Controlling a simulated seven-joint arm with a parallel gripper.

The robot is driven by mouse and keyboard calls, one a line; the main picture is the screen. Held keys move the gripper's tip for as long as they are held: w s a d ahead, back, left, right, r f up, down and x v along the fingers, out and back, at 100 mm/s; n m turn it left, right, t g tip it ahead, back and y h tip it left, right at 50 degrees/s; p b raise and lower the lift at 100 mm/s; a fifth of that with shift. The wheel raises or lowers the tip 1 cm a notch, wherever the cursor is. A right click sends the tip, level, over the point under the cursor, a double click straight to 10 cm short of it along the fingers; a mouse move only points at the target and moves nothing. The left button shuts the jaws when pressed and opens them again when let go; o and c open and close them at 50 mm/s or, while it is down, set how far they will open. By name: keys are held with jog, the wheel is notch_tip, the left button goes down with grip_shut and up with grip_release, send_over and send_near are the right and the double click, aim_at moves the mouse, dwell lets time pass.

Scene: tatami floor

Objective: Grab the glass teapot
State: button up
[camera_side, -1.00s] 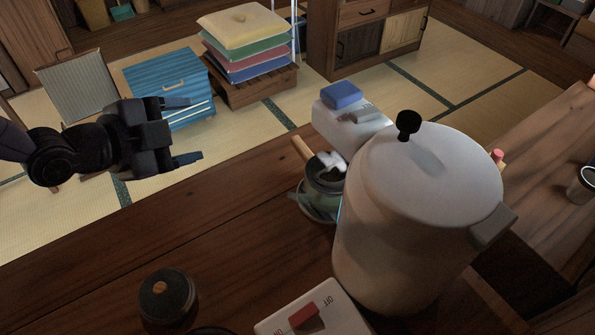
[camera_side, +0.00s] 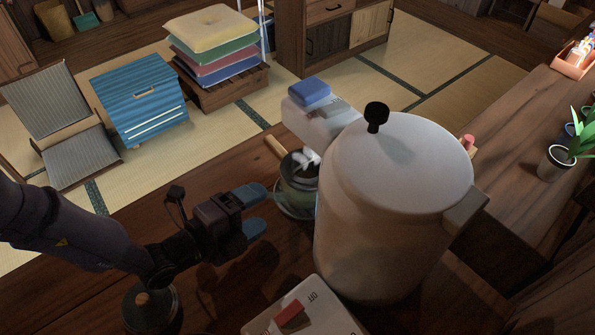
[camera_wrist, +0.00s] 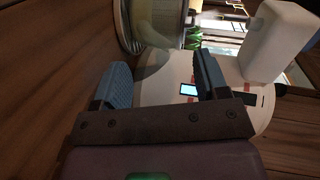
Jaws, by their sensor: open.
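The glass teapot (camera_side: 298,178) looks greenish and dark, with a wooden handle sticking out to the upper left. It stands on a saucer-like base on the wooden counter, partly hidden by the large white pot. In the wrist view the glass teapot (camera_wrist: 158,22) shows at the top, beyond the fingertips and cut off by the frame edge. My gripper (camera_side: 262,210) is open and empty, just left of the teapot and apart from it in the side view. Its blue fingertips also show in the wrist view (camera_wrist: 162,70).
The large white pot (camera_side: 395,200) stands close right of the teapot. A white box (camera_side: 322,118) with a blue block is behind it. A white switch box (camera_side: 310,315) is at the front. A dark lidded jar (camera_side: 150,310) is below my arm.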

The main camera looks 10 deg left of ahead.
aim_at(284, 173)
jog(key=shift+w+a+x, duration=0.15)
jog(key=shift+x, duration=1.4)
jog(key=shift+w+a+x, duration=0.15)
jog(key=shift+x, duration=1.35)
jog(key=shift+r, duration=0.1)
grip_shut()
